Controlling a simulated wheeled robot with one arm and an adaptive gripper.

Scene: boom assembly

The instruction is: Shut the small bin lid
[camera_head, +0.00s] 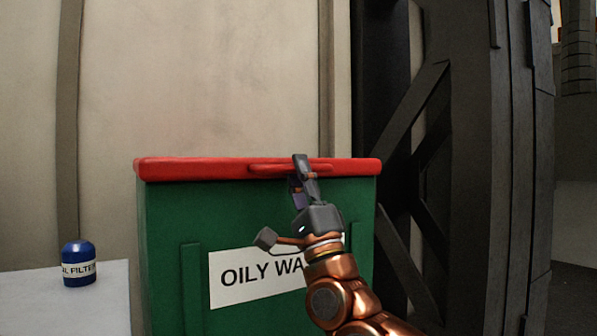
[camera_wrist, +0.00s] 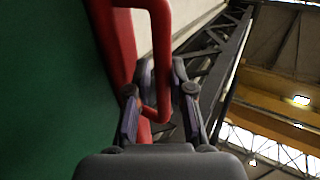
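The bin (camera_head: 170,245) is a green box with a white label reading "OILY WA", the rest of it covered by my arm. Its red lid (camera_head: 200,169) lies level along the top of the box, with no gap visible at the front edge. A red bar handle (camera_head: 268,170) sticks out from the lid's front. My gripper (camera_head: 303,172) is at this handle, in front of the bin.
A blue oil filter can (camera_head: 78,264) stands on a pale surface (camera_head: 100,297) left of the bin. A pale wall (camera_head: 230,80) rises behind. A dark steel truss (camera_head: 440,130) stands close on the right of the bin.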

